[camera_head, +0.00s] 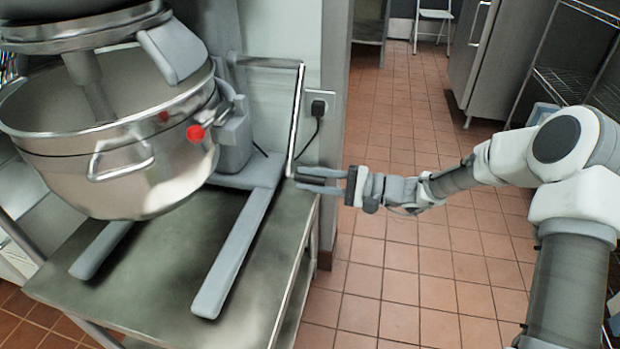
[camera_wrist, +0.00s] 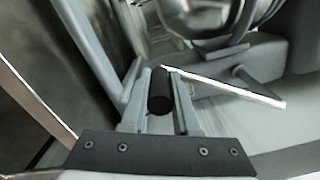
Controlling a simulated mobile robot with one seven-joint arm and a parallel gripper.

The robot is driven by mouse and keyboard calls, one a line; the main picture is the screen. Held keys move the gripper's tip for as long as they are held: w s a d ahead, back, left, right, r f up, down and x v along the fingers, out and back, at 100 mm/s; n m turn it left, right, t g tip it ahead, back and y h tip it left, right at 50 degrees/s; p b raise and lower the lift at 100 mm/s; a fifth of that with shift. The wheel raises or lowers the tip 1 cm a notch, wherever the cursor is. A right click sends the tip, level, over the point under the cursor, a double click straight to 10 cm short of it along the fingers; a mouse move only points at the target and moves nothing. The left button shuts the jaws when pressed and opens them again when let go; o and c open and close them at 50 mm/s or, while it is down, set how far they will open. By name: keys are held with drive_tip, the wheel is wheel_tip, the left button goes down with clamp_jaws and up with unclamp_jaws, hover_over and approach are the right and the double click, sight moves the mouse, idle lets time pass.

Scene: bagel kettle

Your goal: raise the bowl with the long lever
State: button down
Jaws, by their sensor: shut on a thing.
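The steel bowl (camera_head: 170,165) hangs in the mixer at the left of the head view, under the mixer head. The long lever (camera_head: 296,120) is a thin bright bar beside the mixer column, running steeply down to my gripper. My gripper (camera_head: 305,180) reaches in from the right at the lever's lower end. In the wrist view the lever (camera_wrist: 225,87) ends in a black grip (camera_wrist: 160,92). The fingers of my gripper (camera_wrist: 158,115) are shut on this grip, one on each side. The bowl also shows blurred at the top of the wrist view (camera_wrist: 210,18).
The mixer's two grey feet (camera_head: 240,245) stand on a steel table (camera_head: 170,285). A wall socket with a black plug (camera_head: 318,107) and cable is close behind the lever. Open tiled floor (camera_head: 400,260) lies right of the table. A wire rack (camera_head: 575,80) stands at the far right.

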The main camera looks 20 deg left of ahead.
drive_tip(key=c, duration=0.9)
unclamp_jaws()
drive_tip(key=shift+w+d+f, duration=0.1)
drive_tip(key=shift+w+f, duration=0.15)
drive_tip(key=shift+w, duration=0.15)
drive_tip(key=shift+o, duration=1.1)
drive_tip(key=shift+s+r, duration=0.1)
drive_tip(key=shift+s, duration=0.05)
drive_tip(key=w+d+p, duration=0.2)
drive_tip(key=d+p, duration=0.2)
drive_tip(key=d, duration=1.3)
drive_tip(key=shift+s+d, duration=0.1)
